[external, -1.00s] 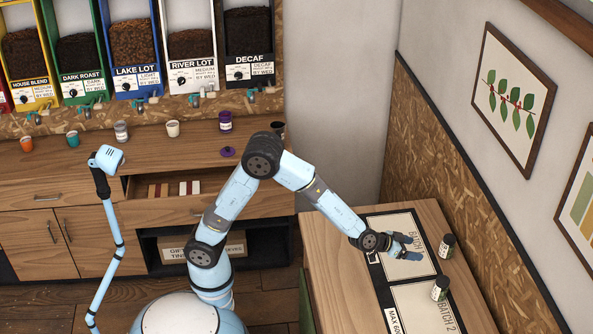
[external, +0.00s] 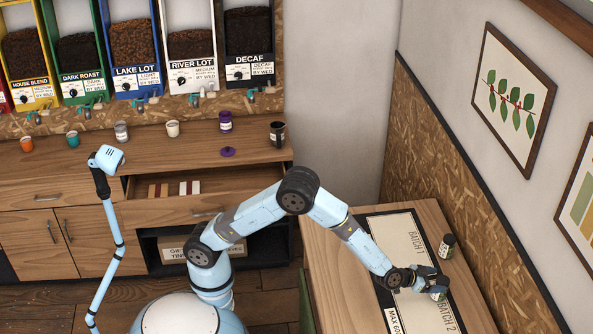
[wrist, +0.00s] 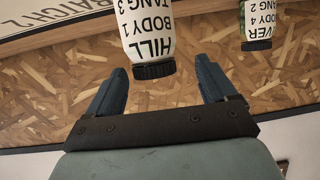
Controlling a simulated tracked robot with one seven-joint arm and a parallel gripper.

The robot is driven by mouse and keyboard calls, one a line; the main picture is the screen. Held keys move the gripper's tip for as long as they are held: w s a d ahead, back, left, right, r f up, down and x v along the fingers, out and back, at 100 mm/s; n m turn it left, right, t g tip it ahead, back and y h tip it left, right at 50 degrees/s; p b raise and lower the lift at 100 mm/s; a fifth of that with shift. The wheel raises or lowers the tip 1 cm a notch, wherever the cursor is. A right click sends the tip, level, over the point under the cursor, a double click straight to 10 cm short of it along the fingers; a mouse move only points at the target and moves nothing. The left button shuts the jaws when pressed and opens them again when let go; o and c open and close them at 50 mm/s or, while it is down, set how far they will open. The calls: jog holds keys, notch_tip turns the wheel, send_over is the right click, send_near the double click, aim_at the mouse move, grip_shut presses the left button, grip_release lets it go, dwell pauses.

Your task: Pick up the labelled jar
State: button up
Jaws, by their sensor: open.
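A white-labelled jar with a dark lid, reading HILL, BODY 1, TANG 3 (wrist: 146,32), appears upside down in the wrist view. It lies ahead of and between the two spread fingers of my gripper (wrist: 159,67), with a gap visible on both sides. In the external view my gripper (external: 432,280) is at this jar (external: 438,295), over the BATCH 2 side of the table, and partly hides it. A second labelled jar (external: 447,246) stands farther back; in the wrist view its label (wrist: 258,20) ends in VER, with BODY 4, TANG 2. My gripper is open and empty.
The wooden table (external: 322,262) carries a dark mat with pale BATCH 1 (external: 395,232) and BATCH 2 (external: 425,318) panels. A chipboard wall panel (external: 470,190) runs close behind the jars. The counter (external: 185,140) at left holds several cups, and its drawer (external: 170,205) is open.

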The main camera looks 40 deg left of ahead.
aim_at(451, 285)
jog(key=shift+s+d+x, duration=0.1)
jog(key=shift+d+x, duration=0.05)
jog(key=shift+x, duration=1.3)
jog(key=shift+s+d+x, duration=0.15)
jog(key=shift+x, duration=1.25)
jog(key=shift+c, duration=0.3)
jog(key=c, duration=1.1)
jog(key=shift+r, duration=0.1)
jog(key=shift+c, duration=0.2)
